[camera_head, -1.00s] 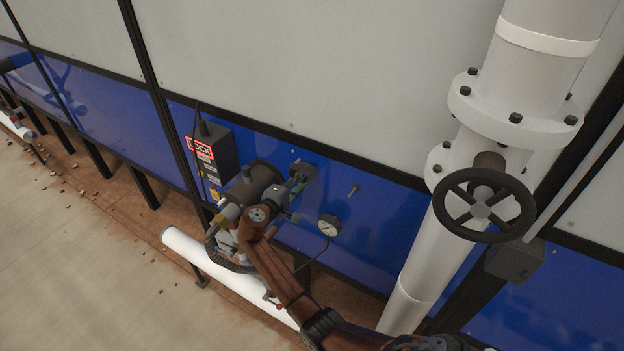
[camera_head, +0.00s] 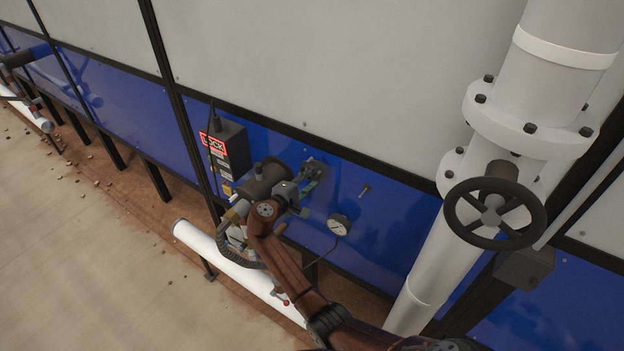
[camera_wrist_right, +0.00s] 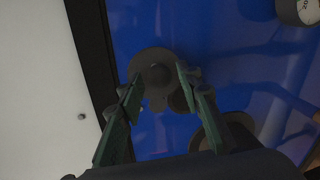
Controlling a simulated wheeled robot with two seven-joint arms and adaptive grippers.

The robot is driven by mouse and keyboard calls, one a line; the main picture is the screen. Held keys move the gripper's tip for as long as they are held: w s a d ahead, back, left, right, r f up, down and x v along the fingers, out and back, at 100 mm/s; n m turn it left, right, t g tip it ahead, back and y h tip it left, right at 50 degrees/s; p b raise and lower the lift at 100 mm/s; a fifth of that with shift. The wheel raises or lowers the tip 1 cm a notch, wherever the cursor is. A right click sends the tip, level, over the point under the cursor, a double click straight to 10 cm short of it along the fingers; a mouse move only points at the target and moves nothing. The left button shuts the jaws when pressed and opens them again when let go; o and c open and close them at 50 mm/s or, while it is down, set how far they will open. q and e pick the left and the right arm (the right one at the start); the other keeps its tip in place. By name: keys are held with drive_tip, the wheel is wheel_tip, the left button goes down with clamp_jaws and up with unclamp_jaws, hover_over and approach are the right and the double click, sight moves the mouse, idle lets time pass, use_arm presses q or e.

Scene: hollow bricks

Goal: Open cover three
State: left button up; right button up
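A round dark grey cover (camera_wrist_right: 157,62) with a raised knob in its middle sits on the blue panel in the right wrist view. In the head view it shows as a small disc (camera_head: 317,168), partly hidden by my right gripper (camera_head: 308,183). In the wrist view my right gripper (camera_wrist_right: 160,76) is open, with its two green fingers apart on either side of the knob. I cannot tell whether the fingers touch it. No number on the cover can be read.
A dark burner cylinder (camera_head: 262,180) and a box with a red LOCK label (camera_head: 230,150) stand left of the gripper. A round gauge (camera_head: 339,225) and a small stub (camera_head: 364,191) are to the right. A white pipe with a handwheel (camera_head: 494,213) stands further right.

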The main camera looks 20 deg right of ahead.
drive_tip(key=shift+o, duration=0.4)
drive_tip(key=v, duration=1.2)
drive_tip(key=shift+d, duration=0.1)
